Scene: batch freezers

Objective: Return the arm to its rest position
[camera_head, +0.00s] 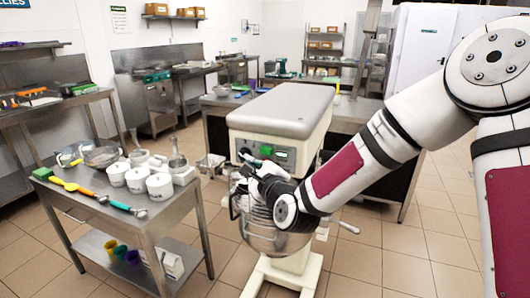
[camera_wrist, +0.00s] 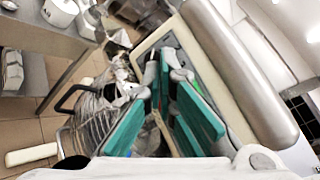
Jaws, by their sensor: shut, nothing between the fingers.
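My arm reaches in from the right of the head view, bent at the elbow. My gripper (camera_head: 250,162) is in front of the batch freezer (camera_head: 283,108), close to its front panel and above the wire-guarded bowl (camera_head: 268,236). In the wrist view my gripper (camera_wrist: 166,80) shows its teal finger pads; it is shut and holds nothing. The freezer's pale body (camera_wrist: 235,70) lies just beyond the fingers, and the bowl's wire guard (camera_wrist: 92,122) is to their left. I cannot tell whether the fingers touch the machine. Part of the bowl is hidden behind my wrist.
A steel cart (camera_head: 150,222) at the left holds white tubs (camera_head: 160,186), bowls and coloured scoops. A steel table (camera_head: 360,108) stands behind the freezer. A bare handle (camera_head: 345,226) sticks out right of the bowl. Tiled floor (camera_head: 380,265) is clear at lower right.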

